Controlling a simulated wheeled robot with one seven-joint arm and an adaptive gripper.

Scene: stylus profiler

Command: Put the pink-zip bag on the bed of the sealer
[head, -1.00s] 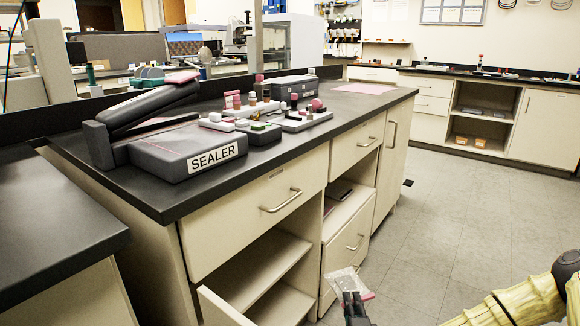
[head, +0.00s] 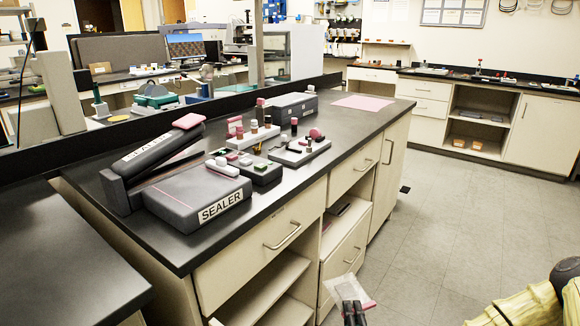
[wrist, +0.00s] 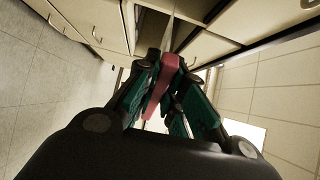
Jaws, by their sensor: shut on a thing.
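The sealer (head: 195,195) sits on the dark bench at the left. It has a flat grey body with a "SEALER" label on its front, and its long lid (head: 160,150) is raised at a slant. My gripper (head: 352,310) is low in front of the bench's drawers, at the bottom of the head view. It is shut on the clear pink-zip bag (head: 346,287), well below the bench top and apart from the sealer. In the wrist view the bag's pink strip (wrist: 161,88) lies between the fingers; the rest of the bag is mostly hidden.
Small bottles and trays (head: 255,150) crowd the bench right of the sealer, with a grey box (head: 290,105) behind. A pink mat (head: 362,102) lies at the bench's far end. Open shelves and drawers (head: 275,240) face me. The floor (head: 450,220) at right is clear.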

